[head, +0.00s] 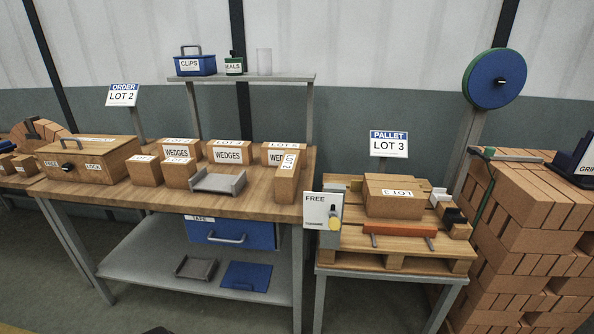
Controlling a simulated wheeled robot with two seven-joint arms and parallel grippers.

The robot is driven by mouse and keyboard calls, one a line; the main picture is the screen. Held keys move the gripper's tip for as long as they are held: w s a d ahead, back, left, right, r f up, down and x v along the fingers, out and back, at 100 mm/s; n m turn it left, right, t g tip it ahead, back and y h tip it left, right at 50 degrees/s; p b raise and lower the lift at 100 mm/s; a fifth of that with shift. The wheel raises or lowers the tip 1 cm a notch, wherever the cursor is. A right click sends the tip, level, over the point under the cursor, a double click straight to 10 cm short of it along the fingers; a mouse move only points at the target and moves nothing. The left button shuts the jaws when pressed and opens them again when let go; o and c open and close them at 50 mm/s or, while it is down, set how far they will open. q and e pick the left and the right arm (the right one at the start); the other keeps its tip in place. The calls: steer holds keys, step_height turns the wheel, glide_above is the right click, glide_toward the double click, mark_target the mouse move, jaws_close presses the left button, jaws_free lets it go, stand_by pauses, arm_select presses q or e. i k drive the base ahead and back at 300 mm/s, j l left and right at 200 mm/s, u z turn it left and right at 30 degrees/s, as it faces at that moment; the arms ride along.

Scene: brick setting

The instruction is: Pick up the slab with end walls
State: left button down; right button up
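A grey slab with raised end walls (218,184) lies on the wooden workbench top (120,197), near its front edge, and looks empty. A similar dark grey piece with raised ends (196,267) lies on the lower shelf of the bench. I cannot tell from the picture which of the two is meant. Neither of my grippers is in view.
Boxes crowd the slab: small LOT 2 boxes (178,174) to its left, WEDGES boxes (229,152) behind, an upright box (287,177) at right. A blue TAPE drawer (230,235) is below. A pallet (395,253) with a LOT 3 box (393,203) stands right.

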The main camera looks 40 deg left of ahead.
mark_target(203, 180)
steer(key=u, duration=1.95)
